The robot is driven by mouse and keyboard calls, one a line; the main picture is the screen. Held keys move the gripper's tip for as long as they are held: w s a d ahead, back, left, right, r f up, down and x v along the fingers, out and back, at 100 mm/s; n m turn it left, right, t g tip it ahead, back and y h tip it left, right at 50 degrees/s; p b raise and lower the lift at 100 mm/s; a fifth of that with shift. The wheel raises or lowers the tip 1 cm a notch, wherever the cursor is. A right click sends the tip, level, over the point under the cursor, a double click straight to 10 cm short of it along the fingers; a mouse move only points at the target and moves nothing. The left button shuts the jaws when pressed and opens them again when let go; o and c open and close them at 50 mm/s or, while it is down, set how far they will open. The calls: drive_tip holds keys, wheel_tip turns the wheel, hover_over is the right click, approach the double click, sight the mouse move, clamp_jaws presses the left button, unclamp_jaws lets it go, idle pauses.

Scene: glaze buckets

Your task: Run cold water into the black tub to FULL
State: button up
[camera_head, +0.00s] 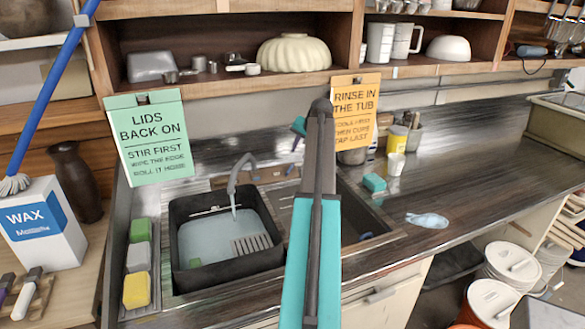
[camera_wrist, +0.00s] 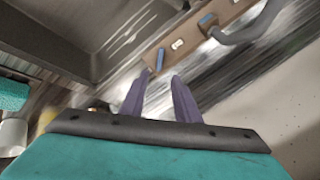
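The black tub (camera_head: 183,212) sits in the sink at left of centre in the head view. Pale blue water (camera_head: 215,240) stands in it, below the rim. The grey tap (camera_head: 236,180) arches over the tub, and a thin pale stream (camera_head: 234,212) shows under its spout. In the wrist view, the tap (camera_wrist: 245,35) is at upper right, on a brown ledge (camera_wrist: 190,40) with small blue and white parts. My gripper (camera_wrist: 158,85) has its two fingers apart, nothing between them, pointing toward this ledge. My arm hides part of the ledge in the head view.
Green and orange signs (camera_head: 153,138) (camera_head: 355,110) hang from the shelf.

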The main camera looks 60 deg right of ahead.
sight(291, 168)
drive_tip(key=shift+p+x, duration=2.1)
drive_tip(key=shift+x, duration=4.8)
clamp_jaws()
